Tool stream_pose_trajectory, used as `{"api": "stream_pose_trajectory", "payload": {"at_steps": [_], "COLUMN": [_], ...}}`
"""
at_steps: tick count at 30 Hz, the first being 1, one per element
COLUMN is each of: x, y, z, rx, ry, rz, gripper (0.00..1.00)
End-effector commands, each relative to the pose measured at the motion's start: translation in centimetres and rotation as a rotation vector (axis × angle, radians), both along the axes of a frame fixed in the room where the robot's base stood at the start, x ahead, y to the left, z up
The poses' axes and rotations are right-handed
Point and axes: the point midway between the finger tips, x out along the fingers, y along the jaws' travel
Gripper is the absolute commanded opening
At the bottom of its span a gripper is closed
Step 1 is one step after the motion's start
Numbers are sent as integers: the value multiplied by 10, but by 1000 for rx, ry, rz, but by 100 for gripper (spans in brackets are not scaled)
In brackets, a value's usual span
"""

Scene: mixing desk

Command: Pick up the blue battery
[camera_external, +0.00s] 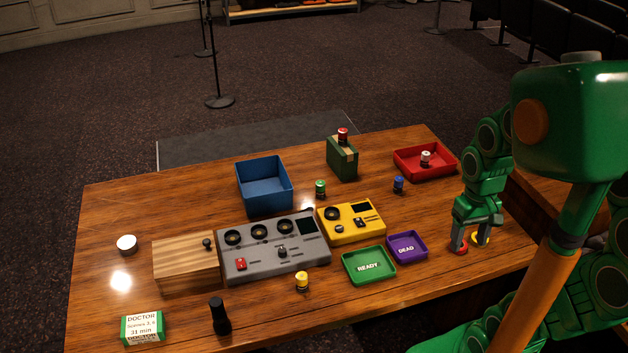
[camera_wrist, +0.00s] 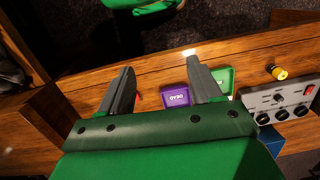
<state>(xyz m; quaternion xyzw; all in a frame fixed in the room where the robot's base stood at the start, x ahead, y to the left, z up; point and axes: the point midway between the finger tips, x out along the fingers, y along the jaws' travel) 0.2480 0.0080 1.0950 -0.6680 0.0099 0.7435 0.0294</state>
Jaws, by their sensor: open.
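My gripper (camera_external: 470,246) is at the right side of the desk, to the right of the purple tray, pointing down. In the wrist view my gripper (camera_wrist: 160,85) also shows open, above the desk's edge. The blue battery is not visible in the wrist view.
A purple DEAD tray (camera_external: 407,248), green READY tray (camera_external: 368,266) and red tray (camera_external: 425,161) holding a battery lie nearby. A yellow device (camera_external: 350,222), grey mixer (camera_external: 273,248), blue bin (camera_external: 264,187) and green box (camera_external: 342,160) stand further left. Desk around the blue battery is mostly clear.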

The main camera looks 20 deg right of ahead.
Motion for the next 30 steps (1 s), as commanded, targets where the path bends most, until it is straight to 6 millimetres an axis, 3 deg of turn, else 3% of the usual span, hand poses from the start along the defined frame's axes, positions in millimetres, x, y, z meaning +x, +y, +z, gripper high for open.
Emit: {"api": "stream_pose_trajectory", "payload": {"at_steps": [2,11,13,21,30], "x": [30,161,189,290,390], "y": [-8,-76,-101,-190,-251], "z": [0,4,9,30,45], "rx": [-16,-152,-206,-394,-505], "ry": [-55,-331,-398,-639,-865], "rz": [-44,-180,-186,-127,46], "gripper": [64,64,64,64,64]}}
